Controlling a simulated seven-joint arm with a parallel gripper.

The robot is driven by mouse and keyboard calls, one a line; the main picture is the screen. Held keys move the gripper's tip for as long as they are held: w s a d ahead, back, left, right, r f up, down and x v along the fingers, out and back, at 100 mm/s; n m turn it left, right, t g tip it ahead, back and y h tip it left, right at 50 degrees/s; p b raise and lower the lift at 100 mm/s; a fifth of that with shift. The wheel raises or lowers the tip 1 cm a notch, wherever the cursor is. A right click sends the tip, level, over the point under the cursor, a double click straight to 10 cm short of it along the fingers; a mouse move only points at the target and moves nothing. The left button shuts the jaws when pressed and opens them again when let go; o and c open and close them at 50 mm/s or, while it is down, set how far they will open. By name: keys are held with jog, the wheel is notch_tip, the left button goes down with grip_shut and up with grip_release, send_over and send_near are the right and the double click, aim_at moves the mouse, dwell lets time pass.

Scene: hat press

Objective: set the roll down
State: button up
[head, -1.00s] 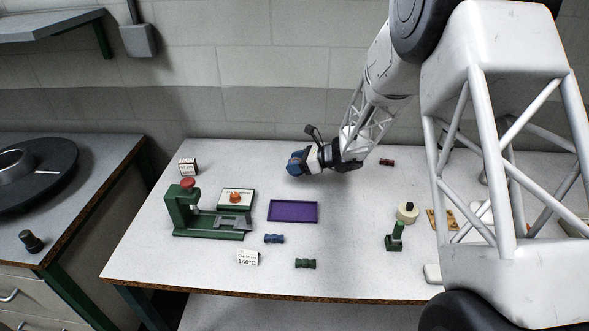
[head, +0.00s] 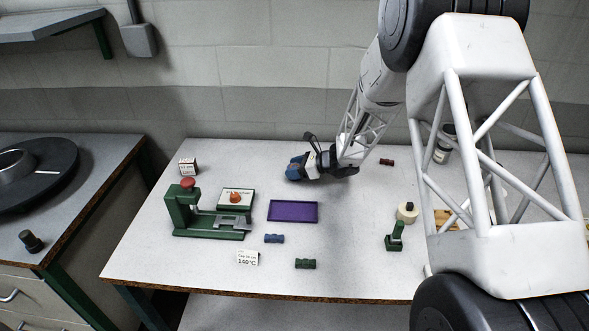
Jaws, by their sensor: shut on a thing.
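My gripper (head: 304,171) is low over the back middle of the table, behind the purple tray (head: 293,202). It is shut on a small dark blue thing (head: 294,170), which I take to be the roll. The fingers partly hide it, and its shape is hard to make out at this size. I cannot tell whether it touches the table top. The purple tray looks empty.
A green press (head: 205,215) with a red knob stands left of the tray. A blue piece (head: 274,239), a green piece (head: 305,263) and a label card (head: 247,258) lie in front. A cream ring-shaped object (head: 407,211) and a green stand (head: 395,238) are right.

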jog(key=shift+f, duration=0.2)
jog(key=o, duration=0.9)
jog(key=shift+d+r, duration=0.1)
jog(key=shift+r, duration=0.05)
jog(key=v, duration=1.1)
jog(key=shift+s+d+r, duration=0.1)
jog(key=shift+s+d, duration=0.05)
jog(key=shift+d, duration=0.2)
jog(key=shift+r, duration=0.1)
